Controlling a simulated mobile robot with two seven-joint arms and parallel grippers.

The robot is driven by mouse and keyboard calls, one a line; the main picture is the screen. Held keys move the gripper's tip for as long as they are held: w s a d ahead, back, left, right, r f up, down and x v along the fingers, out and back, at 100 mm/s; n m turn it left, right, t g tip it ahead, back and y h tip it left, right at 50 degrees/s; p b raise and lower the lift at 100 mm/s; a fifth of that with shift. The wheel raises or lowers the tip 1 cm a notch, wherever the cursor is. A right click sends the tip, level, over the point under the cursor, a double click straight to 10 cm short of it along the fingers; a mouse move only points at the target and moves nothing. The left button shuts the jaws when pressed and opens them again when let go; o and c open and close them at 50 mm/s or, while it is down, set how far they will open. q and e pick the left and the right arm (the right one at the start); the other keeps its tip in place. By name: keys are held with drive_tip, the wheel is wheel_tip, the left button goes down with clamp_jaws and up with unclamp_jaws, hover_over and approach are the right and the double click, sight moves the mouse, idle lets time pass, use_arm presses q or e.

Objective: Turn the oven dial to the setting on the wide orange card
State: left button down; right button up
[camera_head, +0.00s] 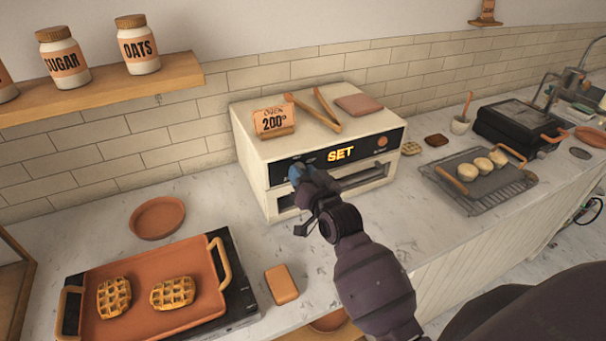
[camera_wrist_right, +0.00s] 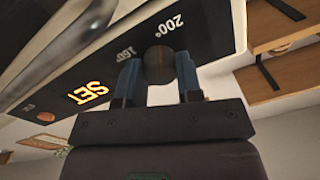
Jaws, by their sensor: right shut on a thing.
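The cream oven (camera_head: 270,145) stands on the counter. Its black front panel shows lit orange letters SET in the display (camera_head: 341,154). The wide orange card (camera_head: 274,121) on top of the oven reads 200°. My right gripper (camera_head: 298,172) is at the left end of the panel and covers the dial in the head view. In the right wrist view my right gripper (camera_wrist_right: 158,85) is shut on the dark round dial (camera_wrist_right: 158,64), one blue finger on each side. Labels 160° and 200° show beside the dial; its exact pointing is hard to tell. My left gripper is not in view.
Tongs (camera_head: 318,112) and a flat brown block (camera_head: 359,104) lie on the oven. An orange tray (camera_head: 150,257) with waffles is at front left, near a round dish (camera_head: 158,217). A rack with buns (camera_head: 478,180) is on the right. Jars stand on the shelf (camera_head: 110,90).

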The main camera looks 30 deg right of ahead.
idle(0.5)
drive_tip(key=o, duration=0.9)
drive_tip(key=shift+o, duration=0.2)
drive_tip(key=s+b, duration=0.1)
drive_tip(key=s, duration=0.9)
drive_tip(key=shift+s+a, duration=0.15)
drive_tip(key=shift+s, duration=0.25)
drive_tip(key=shift+f, duration=0.15)
